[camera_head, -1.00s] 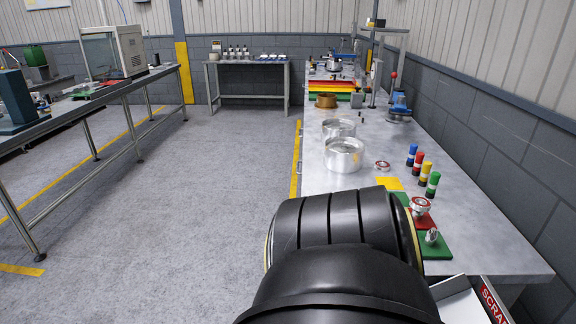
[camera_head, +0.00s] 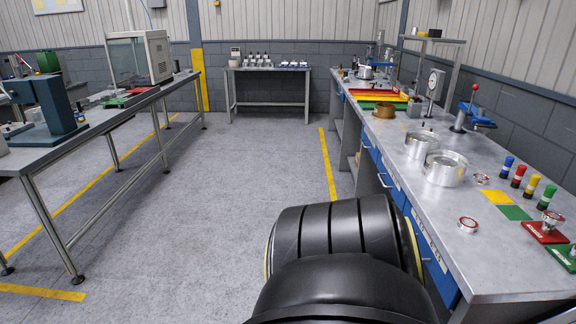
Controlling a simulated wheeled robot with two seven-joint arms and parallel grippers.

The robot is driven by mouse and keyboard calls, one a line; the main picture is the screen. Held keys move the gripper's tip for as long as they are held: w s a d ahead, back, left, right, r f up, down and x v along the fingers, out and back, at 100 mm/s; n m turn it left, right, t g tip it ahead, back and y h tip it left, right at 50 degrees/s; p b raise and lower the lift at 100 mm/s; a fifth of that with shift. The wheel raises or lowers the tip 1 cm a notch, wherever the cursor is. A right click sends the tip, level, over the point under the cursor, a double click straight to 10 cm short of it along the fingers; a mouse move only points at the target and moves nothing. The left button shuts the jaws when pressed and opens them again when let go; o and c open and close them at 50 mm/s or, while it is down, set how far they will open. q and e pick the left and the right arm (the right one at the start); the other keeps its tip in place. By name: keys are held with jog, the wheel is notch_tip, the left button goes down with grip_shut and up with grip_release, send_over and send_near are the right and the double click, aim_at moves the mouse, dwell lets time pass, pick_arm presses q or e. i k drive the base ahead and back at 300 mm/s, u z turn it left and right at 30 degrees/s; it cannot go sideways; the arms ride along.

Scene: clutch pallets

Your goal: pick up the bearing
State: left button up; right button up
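Small round silver parts with red faces, which look like bearings, are on the right bench. One bearing-like part (camera_head: 468,224) lies on bare metal near the bench's front edge. Another (camera_head: 480,178) lies farther back, beside a silver ring-shaped container. A similar raised part (camera_head: 551,219) is on the red pad, and a silver part (camera_head: 573,252) on the green pad is cut by the right picture edge. I cannot tell which one the task means. Neither gripper is in view; only a black link of my own arm fills the lower middle.
The right bench (camera_head: 440,205) also holds two silver ring-shaped containers (camera_head: 444,167), a yellow pad (camera_head: 497,197), several coloured cylinders (camera_head: 532,186) and a blue press tool (camera_head: 473,116). A left bench (camera_head: 103,122) and a back table (camera_head: 268,71) stand around open grey floor (camera_head: 210,200).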

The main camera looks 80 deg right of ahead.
aim_at(553, 218)
jog(key=z, duration=1.8)
